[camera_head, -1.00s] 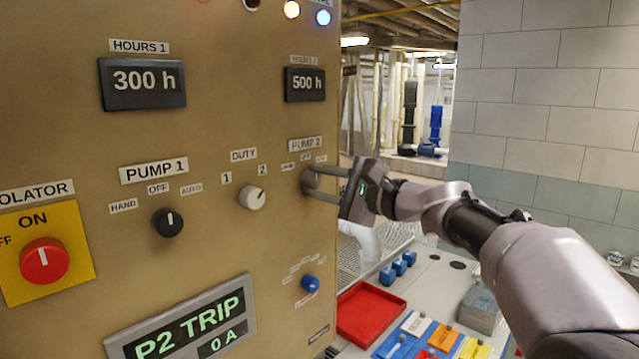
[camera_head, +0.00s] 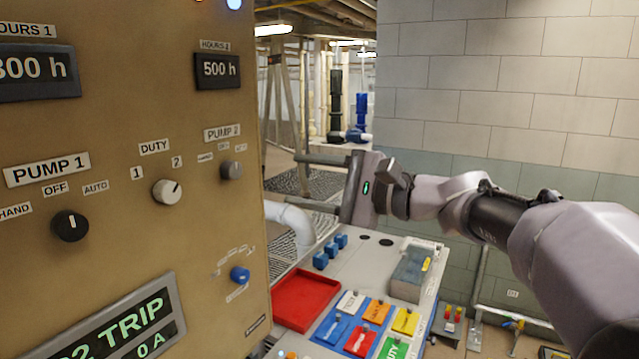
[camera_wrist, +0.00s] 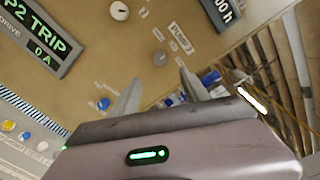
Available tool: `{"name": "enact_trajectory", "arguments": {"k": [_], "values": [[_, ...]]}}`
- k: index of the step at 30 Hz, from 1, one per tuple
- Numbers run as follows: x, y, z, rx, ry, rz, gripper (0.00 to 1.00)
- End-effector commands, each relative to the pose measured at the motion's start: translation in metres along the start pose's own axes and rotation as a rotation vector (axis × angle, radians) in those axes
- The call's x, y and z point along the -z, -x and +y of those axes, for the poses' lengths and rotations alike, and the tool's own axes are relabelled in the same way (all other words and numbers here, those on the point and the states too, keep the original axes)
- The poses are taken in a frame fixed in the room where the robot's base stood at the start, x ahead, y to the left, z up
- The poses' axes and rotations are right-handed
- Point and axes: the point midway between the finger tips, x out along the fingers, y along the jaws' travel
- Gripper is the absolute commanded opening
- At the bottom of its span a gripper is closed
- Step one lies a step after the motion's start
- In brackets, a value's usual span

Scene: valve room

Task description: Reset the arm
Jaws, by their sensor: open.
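My gripper (camera_head: 308,181) is open and empty, to the right of the tan control panel (camera_head: 120,130) and apart from it. Its two fingers point left toward the panel's right edge.
A bench holds a red tray (camera_head: 305,300), several coloured tags (camera_head: 370,325) and a grey box (camera_head: 412,272) below my arm. A white pipe (camera_head: 290,222) runs beside the panel. A block wall (camera_head: 500,90) stands behind my arm.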

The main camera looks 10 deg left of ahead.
Motion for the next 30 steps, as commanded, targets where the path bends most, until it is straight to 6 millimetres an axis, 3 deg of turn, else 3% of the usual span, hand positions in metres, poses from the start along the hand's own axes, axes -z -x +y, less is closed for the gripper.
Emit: {"name": "enact_trajectory", "arguments": {"k": [3, 6, 15, 17, 20, 22, 24, 27, 30], "values": [[0.001, 0.022, -0.001, 0.001, 0.0, 0.002, 0.54], [0.0, 0.03, 0.0, -0.001, 0.001, 0.001, 0.54], [0.0, 0.032, 0.001, -0.003, 0.001, 0.001, 0.54], [-0.004, 0.034, 0.012, -0.031, 0.012, 0.015, 0.54], [-0.018, 0.05, 0.07, -0.189, 0.078, 0.101, 0.54], [-0.028, 0.077, 0.136, -0.361, 0.161, 0.197, 0.54], [-0.033, 0.115, 0.203, -0.539, 0.262, 0.299, 0.54], [-0.033, 0.174, 0.282, -0.762, 0.419, 0.425, 0.54], [-0.029, 0.226, 0.338, -0.934, 0.563, 0.518, 0.54]]}}
